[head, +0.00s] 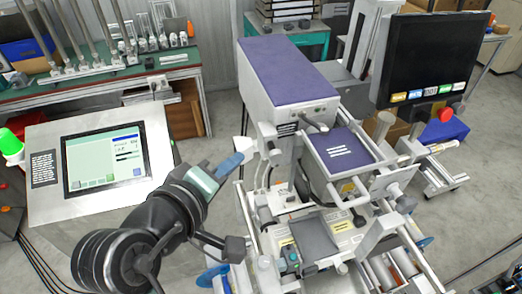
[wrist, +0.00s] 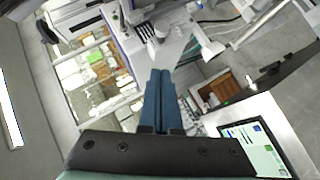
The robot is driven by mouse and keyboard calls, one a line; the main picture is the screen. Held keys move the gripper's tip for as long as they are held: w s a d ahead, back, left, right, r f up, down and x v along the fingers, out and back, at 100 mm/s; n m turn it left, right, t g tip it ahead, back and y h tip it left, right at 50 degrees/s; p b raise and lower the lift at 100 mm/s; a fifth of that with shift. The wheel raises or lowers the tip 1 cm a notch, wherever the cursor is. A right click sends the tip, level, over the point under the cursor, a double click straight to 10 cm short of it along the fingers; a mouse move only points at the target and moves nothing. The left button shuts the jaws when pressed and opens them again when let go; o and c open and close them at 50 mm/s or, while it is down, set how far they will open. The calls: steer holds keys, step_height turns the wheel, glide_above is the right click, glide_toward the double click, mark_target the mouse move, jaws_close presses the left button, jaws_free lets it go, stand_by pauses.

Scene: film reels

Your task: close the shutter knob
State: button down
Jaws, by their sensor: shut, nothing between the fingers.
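The film machine (head: 290,72) with a purple top stands in the middle of the head view. Small grey knob-like parts (head: 272,155) sit on its near left side, below the housing. I cannot tell which one is the shutter knob. My gripper (head: 236,160) is shut and empty, its blue fingers pointing at this side of the machine, seemingly just short of it. In the wrist view, the blue fingers of my gripper (wrist: 160,74) lie together, pointing up the picture. The machine's white and grey parts (wrist: 150,32) are above the fingertips there.
A console with a lit screen (head: 105,160) stands left of my gripper; its screen also shows in the wrist view (wrist: 255,147). A black monitor (head: 435,55) is at right. A green-topped bench (head: 130,82) is behind. Frames and rollers of the machine crowd the lower right.

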mark_target(276, 156)
steer(key=w+d+f+p, duration=0.2)
steer(key=w+d+f, duration=0.2)
steer(key=w, duration=0.1)
steer(key=shift+d, duration=0.3)
step_height(276, 156, down, 4)
steer(key=shift+b, duration=1.1)
